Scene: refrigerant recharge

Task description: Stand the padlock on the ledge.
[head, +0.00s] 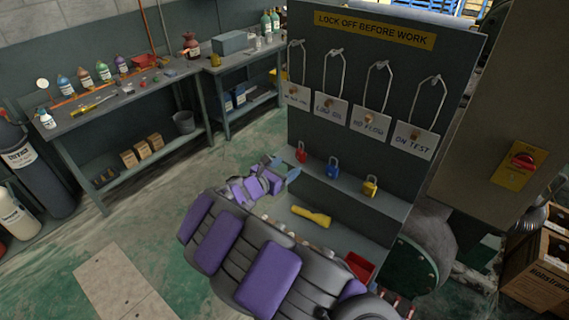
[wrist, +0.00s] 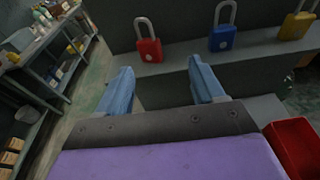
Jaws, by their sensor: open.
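Three padlocks stand upright on the ledge (head: 345,182) of the grey board: a red padlock (head: 301,153) at the left, a blue padlock (head: 333,168) in the middle and a yellow padlock (head: 370,186) at the right. In the wrist view the red padlock (wrist: 149,43), blue padlock (wrist: 222,32) and yellow padlock (wrist: 296,23) show ahead, shackles up. My gripper (head: 284,168) is in front of the ledge's left end. In the wrist view its blue fingers (wrist: 160,88) are apart with nothing between them, below and short of the red padlock.
Tags hang from hooks under a "LOCK OFF BEFORE WORK" sign (head: 374,30) above the ledge. A lower shelf holds a yellow torch-like object (head: 311,216) and a red bin (head: 360,267). A workbench (head: 120,105) stands at the left. Open floor (head: 160,200) lies between.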

